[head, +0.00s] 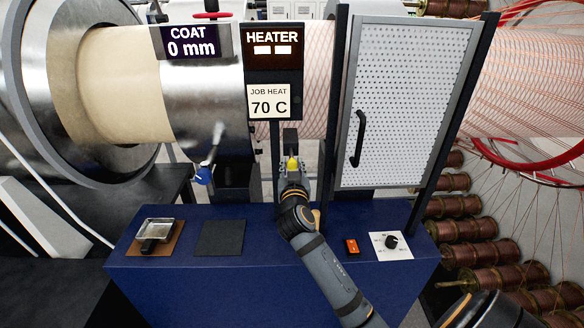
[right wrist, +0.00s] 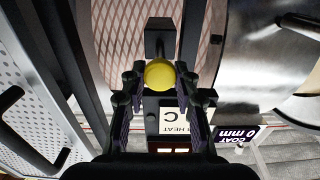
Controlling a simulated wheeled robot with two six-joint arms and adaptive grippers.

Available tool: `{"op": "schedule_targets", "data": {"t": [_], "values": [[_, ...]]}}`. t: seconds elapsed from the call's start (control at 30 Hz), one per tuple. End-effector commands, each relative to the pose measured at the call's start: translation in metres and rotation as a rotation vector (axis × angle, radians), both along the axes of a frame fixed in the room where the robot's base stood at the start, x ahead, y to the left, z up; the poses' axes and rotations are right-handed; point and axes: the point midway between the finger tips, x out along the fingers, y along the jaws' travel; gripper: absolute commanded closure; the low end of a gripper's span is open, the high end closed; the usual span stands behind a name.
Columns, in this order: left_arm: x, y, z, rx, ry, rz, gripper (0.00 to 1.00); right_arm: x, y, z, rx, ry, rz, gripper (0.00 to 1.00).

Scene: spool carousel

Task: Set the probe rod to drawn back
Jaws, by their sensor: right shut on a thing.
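The probe rod shows as a yellow ball knob (head: 292,163) in front of a dark block (head: 290,138), below the JOB HEAT 70 C sign (head: 269,102). In the right wrist view the yellow knob (right wrist: 160,75) sits between the fingertips, with the black block (right wrist: 160,36) beyond it against the mesh-covered tube. My right gripper (head: 293,174) is shut on the knob. My left gripper is not in view.
The HEATER panel (head: 273,45) has two lit lamps. A perforated guard door (head: 410,110) with a black handle stands to the right. The blue bench (head: 200,283) carries a metal tray (head: 158,227), a dark pad (head: 220,238), an orange-red switch (head: 352,246) and a rotary knob (head: 391,242).

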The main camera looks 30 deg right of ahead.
Motion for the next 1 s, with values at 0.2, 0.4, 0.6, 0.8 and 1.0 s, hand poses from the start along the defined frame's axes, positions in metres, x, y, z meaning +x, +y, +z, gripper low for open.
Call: {"op": "schedule_targets", "data": {"t": [0.2, 0.4, 0.6, 0.8, 1.0], "values": [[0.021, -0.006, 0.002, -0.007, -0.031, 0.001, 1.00, 0.000, 0.000, -0.002, 0.003, 0.003, 0.000, 0.58], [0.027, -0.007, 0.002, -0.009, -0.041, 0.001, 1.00, 0.000, 0.000, -0.001, 0.002, 0.002, 0.000, 0.47], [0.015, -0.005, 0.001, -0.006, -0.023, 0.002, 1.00, -0.002, 0.002, -0.001, 0.003, 0.001, 0.001, 0.47], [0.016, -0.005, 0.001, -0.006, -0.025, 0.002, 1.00, -0.030, 0.020, -0.002, 0.010, 0.001, 0.002, 0.47], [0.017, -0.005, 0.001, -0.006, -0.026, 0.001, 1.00, -0.057, 0.036, -0.002, 0.008, 0.002, 0.001, 0.47]]}}
